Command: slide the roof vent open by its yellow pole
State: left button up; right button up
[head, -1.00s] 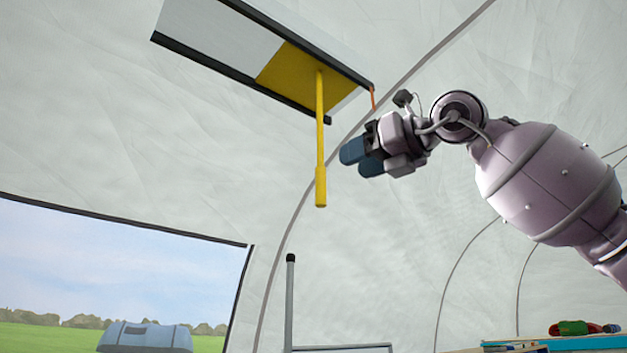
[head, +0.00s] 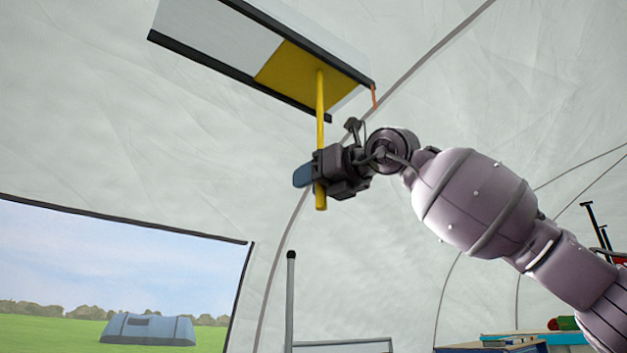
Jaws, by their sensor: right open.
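The roof vent is a pale panel (head: 215,50) between dark rails overhead, with a yellow plate (head: 300,75) at its right part. The yellow pole (head: 320,110) hangs straight down from the plate. My right gripper (head: 304,176) is at the lower part of the pole, its blue fingertips reaching left past it. It is open; its body hides part of the pole, whose lower end shows just below. I cannot tell whether the pole lies between the fingers. My left gripper is not in view.
An orange tab (head: 374,96) hangs at the rail's right end. A grey upright post (head: 290,300) stands below the pole. A window (head: 120,270) with a tent outside is at lower left. A blue-edged table (head: 490,347) is at lower right. The space left of the pole is clear.

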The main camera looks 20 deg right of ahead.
grip_shut()
jog(key=s+a+b, duration=0.1)
jog(key=s+a, duration=0.2)
jog(key=a, duration=0.6)
jog(key=s+a+b, duration=0.1)
jog(key=s+a, duration=0.3)
jog(key=a, duration=0.6)
jog(key=shift+b, duration=0.4)
